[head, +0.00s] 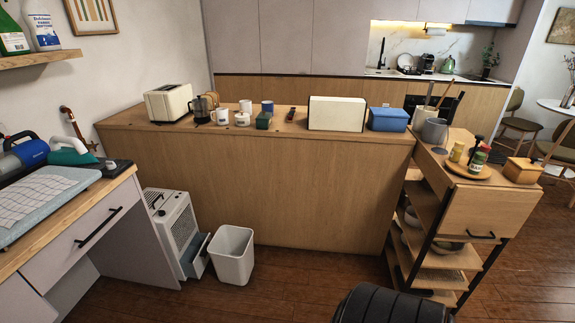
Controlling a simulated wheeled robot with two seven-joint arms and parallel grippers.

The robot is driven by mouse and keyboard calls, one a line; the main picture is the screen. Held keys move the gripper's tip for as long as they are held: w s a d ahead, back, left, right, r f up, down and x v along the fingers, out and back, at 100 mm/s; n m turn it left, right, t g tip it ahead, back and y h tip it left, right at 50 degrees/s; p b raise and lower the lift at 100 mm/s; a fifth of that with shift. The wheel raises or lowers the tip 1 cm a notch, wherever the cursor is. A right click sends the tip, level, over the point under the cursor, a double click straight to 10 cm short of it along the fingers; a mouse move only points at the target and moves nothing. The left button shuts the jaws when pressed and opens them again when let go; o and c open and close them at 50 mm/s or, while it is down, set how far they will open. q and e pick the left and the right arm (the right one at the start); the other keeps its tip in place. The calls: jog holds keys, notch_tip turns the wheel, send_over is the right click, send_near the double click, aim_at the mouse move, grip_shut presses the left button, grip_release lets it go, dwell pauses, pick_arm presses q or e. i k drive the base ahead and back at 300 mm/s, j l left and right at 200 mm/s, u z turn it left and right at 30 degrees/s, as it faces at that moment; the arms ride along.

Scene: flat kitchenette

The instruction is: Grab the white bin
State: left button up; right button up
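The white bin (231,262) stands upright on the wooden floor, left of centre in the head view. It has an open top and looks empty. It is in front of the wooden counter and just right of a white boxy appliance (168,222), whose grey drawer-like part (196,256) sticks out close to the bin. I cannot tell whether the two touch. Neither of my grippers is in view.
The wooden counter (290,190) stands behind the bin. A desk (95,235) is at the left. A shelf cart (490,212) stands at the right. A black rounded thing (390,305) is at the bottom edge. Bare floor (285,290) lies right of the bin.

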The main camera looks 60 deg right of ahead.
aim_at(231, 250)
jog(key=z, duration=1.25)
jog(key=i+l, duration=0.25)
jog(key=i, duration=0.15)
jog(key=i+l+z, duration=0.1)
jog(key=i+l, duration=0.15)
jog(key=i, duration=0.15)
